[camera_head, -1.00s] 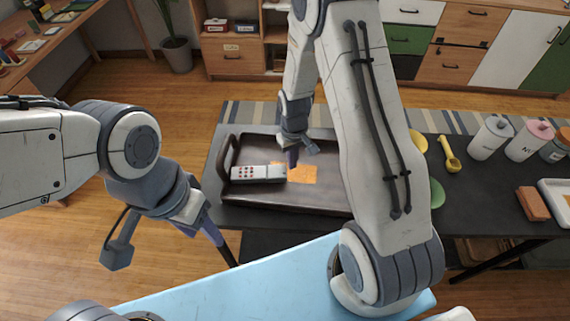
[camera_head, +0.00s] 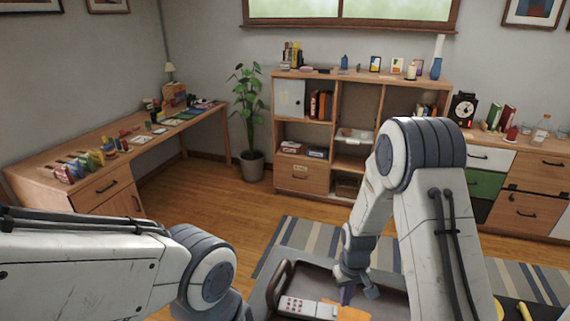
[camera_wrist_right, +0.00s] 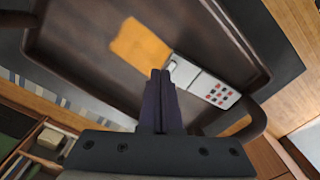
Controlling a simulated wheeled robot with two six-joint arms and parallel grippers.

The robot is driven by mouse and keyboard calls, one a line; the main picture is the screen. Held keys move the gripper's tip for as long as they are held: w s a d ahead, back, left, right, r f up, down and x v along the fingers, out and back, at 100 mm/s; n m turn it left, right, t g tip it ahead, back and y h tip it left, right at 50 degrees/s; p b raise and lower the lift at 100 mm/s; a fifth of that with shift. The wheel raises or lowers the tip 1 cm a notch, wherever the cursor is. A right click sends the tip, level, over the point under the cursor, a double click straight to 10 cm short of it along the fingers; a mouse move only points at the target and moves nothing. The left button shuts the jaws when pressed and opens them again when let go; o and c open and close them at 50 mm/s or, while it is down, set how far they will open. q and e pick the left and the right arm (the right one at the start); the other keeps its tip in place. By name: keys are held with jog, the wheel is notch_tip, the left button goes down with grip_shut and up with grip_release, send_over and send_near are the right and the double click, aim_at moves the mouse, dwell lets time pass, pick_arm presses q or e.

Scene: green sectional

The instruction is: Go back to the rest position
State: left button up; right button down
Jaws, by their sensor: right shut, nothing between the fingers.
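My right gripper (camera_head: 346,294) hangs over the dark tray (camera_head: 275,285) at the bottom of the head view. Its fingers are closed together with nothing between them, as the right wrist view shows (camera_wrist_right: 160,75). In the tray lie a white remote with red buttons (camera_head: 300,306) and an orange sheet (camera_head: 352,313). In the right wrist view the remote (camera_wrist_right: 212,88) and the orange sheet (camera_wrist_right: 140,42) lie just beyond the fingertips; contact cannot be told. My left arm comes in at the lower left; its gripper is out of view.
A striped rug (camera_head: 310,246) lies behind the tray. A wooden desk (camera_head: 120,150) with small items stands at the left, a potted plant (camera_head: 252,120) and a shelf unit (camera_head: 340,110) at the back. Open wooden floor (camera_head: 200,200) lies between.

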jog(key=s+a+r+n, duration=0.3)
jog(key=s+a+r, duration=0.5)
jog(key=a+r, duration=0.4)
jog(key=s+a+r+n, duration=0.1)
jog(key=s+r, duration=0.3)
jog(key=s, duration=0.3)
jog(key=s+a+r+n+y, duration=0.1)
jog(key=s+a+r, duration=0.1)
jog(key=s+r, duration=0.3)
jog(key=s, duration=0.3)
jog(key=shift+s+n, duration=0.15)
jog(key=shift+n, duration=0.25)
